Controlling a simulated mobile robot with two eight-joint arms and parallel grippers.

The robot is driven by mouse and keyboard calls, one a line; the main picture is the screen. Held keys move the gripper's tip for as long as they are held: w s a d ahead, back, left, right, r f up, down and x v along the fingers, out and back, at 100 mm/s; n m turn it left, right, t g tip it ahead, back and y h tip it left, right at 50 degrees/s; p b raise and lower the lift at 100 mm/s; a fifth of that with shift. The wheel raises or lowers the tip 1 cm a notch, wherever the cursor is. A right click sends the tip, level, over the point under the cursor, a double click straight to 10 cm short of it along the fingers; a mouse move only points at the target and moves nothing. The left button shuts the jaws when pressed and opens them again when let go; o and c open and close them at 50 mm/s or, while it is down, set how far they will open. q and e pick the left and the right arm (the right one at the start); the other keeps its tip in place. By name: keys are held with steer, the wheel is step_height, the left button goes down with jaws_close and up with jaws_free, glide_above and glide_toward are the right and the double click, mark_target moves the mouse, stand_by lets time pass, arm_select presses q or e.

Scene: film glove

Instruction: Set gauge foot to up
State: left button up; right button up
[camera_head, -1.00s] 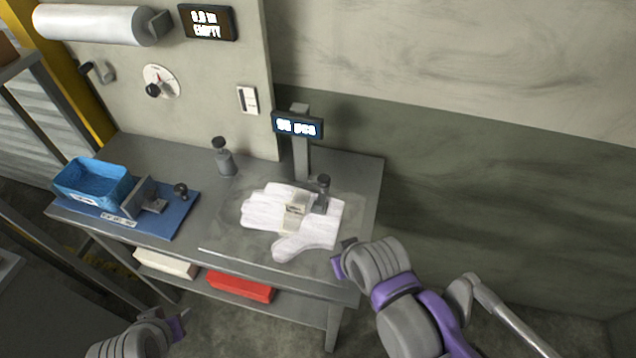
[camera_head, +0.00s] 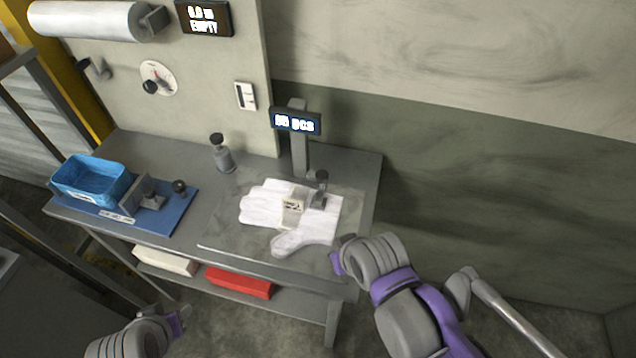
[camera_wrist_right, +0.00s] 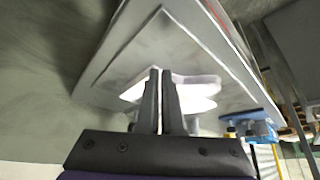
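A grey post with a lit counter display (camera_head: 296,121) stands at the back of the bench. In front of it a dark knobbed grey piece (camera_head: 320,190), which looks like the gauge foot, stands at the white glove (camera_head: 262,208). I cannot tell whether it presses on the glove. A small beige block (camera_head: 292,208) is beside it on the glove. My right gripper (camera_head: 337,262) is just off the bench's front right edge, apart from the glove. In the right wrist view its fingers (camera_wrist_right: 161,75) are together and empty. My left gripper (camera_head: 180,322) is low at the front left; its fingers are unclear.
A blue bin (camera_head: 92,182) and a clamp-like fixture sit on a blue mat (camera_head: 180,213) at the left. A grey knobbed weight (camera_head: 222,155) stands near the back panel. A dial (camera_head: 158,78) and a switch (camera_head: 246,96) are on the panel. A red box (camera_head: 240,282) lies on the lower shelf.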

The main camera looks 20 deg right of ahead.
steer(key=shift+o, duration=1.1)
steer(key=shift+w+r, duration=0.15)
steer(key=shift+r, duration=0.05)
steer(key=o, duration=0.7)
steer(key=w+r+n, duration=0.2)
steer(key=n, duration=0.1)
steer(key=w+r+n+g, duration=0.1)
steer(key=w+r+n, duration=0.1)
steer(key=shift+d, duration=0.3)
steer(key=shift+o, duration=0.5)
steer(key=w+r+n, duration=0.2)
steer(key=n, duration=0.1)
steer(key=w+r+n+g, duration=0.1)
steer(key=shift+w+d+r+n, duration=0.2)
steer(key=shift+w+d+n, duration=0.15)
steer(key=shift+w+n, duration=0.05)
steer(key=n+g, duration=0.4)
steer(key=n, duration=1.3)
glide_toward(322, 174)
step_height(322, 174, down, 9)
steer(key=shift+r+b, duration=0.1)
steer(key=shift+b, duration=0.6)
arm_select(q)
steer(key=shift+s+f, duration=0.25)
steer(key=shift+f, duration=0.25)
steer(key=shift+s+f, duration=0.2)
steer(key=shift+f, duration=0.3)
arm_select(e)
jaws_close()
